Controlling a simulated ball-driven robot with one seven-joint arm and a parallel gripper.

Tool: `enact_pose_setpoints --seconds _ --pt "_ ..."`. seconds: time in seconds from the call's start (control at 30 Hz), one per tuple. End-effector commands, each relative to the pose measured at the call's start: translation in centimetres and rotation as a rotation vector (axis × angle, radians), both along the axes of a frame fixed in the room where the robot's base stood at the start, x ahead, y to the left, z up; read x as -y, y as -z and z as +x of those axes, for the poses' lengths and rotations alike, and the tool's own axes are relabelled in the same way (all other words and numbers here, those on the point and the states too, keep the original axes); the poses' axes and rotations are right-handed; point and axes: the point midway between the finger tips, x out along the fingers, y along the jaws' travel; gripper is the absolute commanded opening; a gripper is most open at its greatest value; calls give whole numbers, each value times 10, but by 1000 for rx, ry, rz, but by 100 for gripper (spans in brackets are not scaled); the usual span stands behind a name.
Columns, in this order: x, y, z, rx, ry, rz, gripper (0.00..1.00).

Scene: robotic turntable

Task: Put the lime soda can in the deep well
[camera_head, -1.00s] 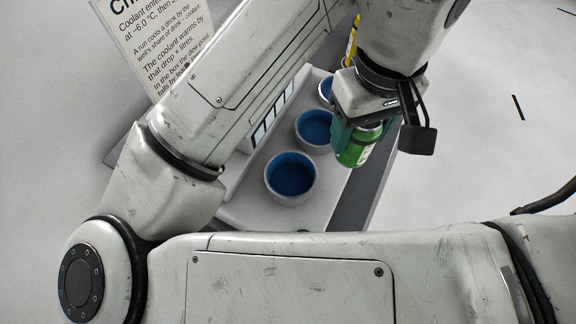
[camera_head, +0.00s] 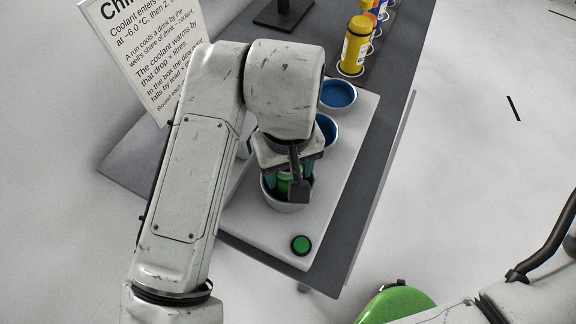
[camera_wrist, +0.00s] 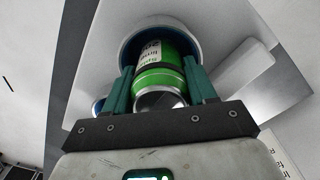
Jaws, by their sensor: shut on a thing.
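The lime soda can (camera_head: 283,186) is green with a pale label, which shows in the wrist view (camera_wrist: 172,78). My gripper (camera_head: 290,186) is shut on the can, with a teal finger on either side of it. In the head view the can is at the nearest well (camera_head: 284,207), a white round cup with a blue inside. In the wrist view the can's far end lies within the blue opening (camera_wrist: 127,50). I cannot tell whether it touches the bottom. My gripper and wrist hide part of the well.
Two more blue-lined wells, a middle one (camera_head: 327,130) and a far one (camera_head: 338,94), stand behind on the white unit (camera_head: 255,238). A green button (camera_head: 301,245) is at its front. A yellow bottle (camera_head: 355,46) and other drinks stand farther back. A sign (camera_head: 150,50) is at left.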

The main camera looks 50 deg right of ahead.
Motion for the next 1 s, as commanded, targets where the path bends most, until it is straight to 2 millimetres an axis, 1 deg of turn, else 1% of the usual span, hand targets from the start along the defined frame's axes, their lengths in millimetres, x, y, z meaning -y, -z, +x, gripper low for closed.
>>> enact_pose_setpoints --seconds 0.27,0.37,0.4,0.6,0.67,0.77,0.87,0.97,1.0 --pt "0 1 0 0 0 0 18" --pt "0 5 0 0 0 0 18" --pt "0 4 0 0 0 0 58" --pt "0 4 0 0 0 0 77" --pt "0 4 0 0 0 0 81" --pt "0 1 0 0 0 1 81" --pt "0 -5 0 2 1 0 81" --pt "1 -20 1 3 2 0 81" --pt "1 -28 1 4 2 0 81"
